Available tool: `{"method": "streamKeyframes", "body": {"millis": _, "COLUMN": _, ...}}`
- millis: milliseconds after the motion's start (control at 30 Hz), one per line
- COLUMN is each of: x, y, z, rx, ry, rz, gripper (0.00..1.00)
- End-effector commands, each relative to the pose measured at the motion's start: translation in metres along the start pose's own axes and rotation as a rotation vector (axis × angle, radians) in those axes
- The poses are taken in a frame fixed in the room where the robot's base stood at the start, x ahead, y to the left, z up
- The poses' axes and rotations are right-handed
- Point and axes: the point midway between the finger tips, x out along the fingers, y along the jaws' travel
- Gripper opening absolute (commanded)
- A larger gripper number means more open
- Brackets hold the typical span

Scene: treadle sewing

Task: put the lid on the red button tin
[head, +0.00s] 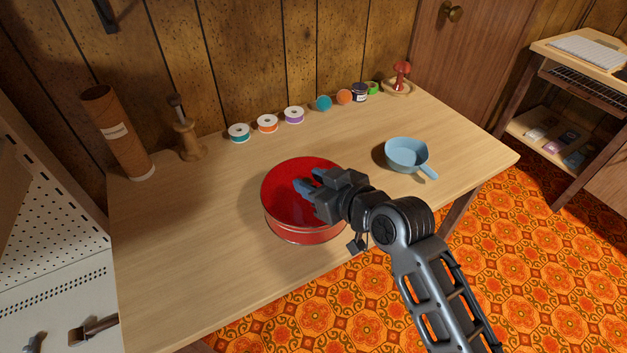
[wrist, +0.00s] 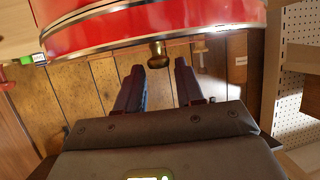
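The red button tin (head: 303,236) stands near the front middle of the table. A wide, glossy red round lid (head: 284,208) covers its top in the head view; I cannot tell whether it is fully seated. In the wrist view, which is upside down, the red side (wrist: 190,14) with metal rims fills the top. A small brass knob (wrist: 158,55) shows just below the rim. My gripper (head: 308,181) is over the lid from the right. In the wrist view its two fingers (wrist: 160,68) are apart, with the knob just beyond and between their tips.
A blue pan (head: 405,153) stands at the right of the table (head: 190,260). Several thread spools (head: 267,123) and a red pincushion-like stand (head: 400,75) line the back edge. A cardboard tube (head: 115,130) and a wooden-based tool (head: 187,140) stand back left. The left front is clear.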

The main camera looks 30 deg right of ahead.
Motion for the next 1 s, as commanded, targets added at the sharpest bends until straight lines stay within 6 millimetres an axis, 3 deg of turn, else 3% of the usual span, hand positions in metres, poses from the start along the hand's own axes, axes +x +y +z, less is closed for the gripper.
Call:
{"method": "streamKeyframes", "body": {"millis": 200, "x": 0.000, "y": 0.000, "z": 0.000, "rx": 0.000, "ry": 0.000, "rz": 0.000, "gripper": 0.56}}
{"method": "streamKeyframes", "body": {"millis": 467, "x": -0.002, "y": 0.000, "z": 0.001, "rx": 0.000, "ry": -0.001, "rz": 0.000, "gripper": 0.56}}
{"method": "streamKeyframes", "body": {"millis": 1000, "x": -0.073, "y": 0.000, "z": 0.001, "rx": 0.000, "ry": 0.000, "rz": 0.001, "gripper": 0.56}}
